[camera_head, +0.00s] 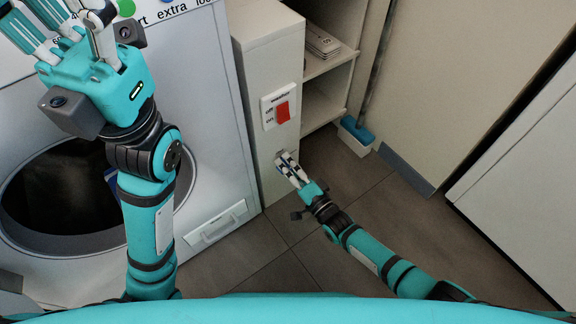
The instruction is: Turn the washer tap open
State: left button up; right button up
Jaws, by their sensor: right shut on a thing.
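My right gripper (287,160) is at the front face of the narrow white column (270,50), low down and below a red switch. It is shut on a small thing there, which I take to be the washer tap. The tap is hidden behind the fingers, so I cannot tell how far it is turned. My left gripper (62,28) is at the upper left, in front of the washing machine (215,110). Its fingers are spread apart and nothing shows between them.
The red switch (283,112) sits on a white plate labelled "washer". The machine's round door opening (65,185) is dark inside. Open shelves (325,100) and a blue-and-white brush holder (355,135) stand right of the column. Tiled floor (345,190) is clear around my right arm.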

jog(key=shift+f+m, duration=0.1)
jog(key=shift+m, duration=0.5)
jog(key=o, duration=1.2)
jog(key=shift+s+d, duration=0.1)
jog(key=v, duration=1.2)
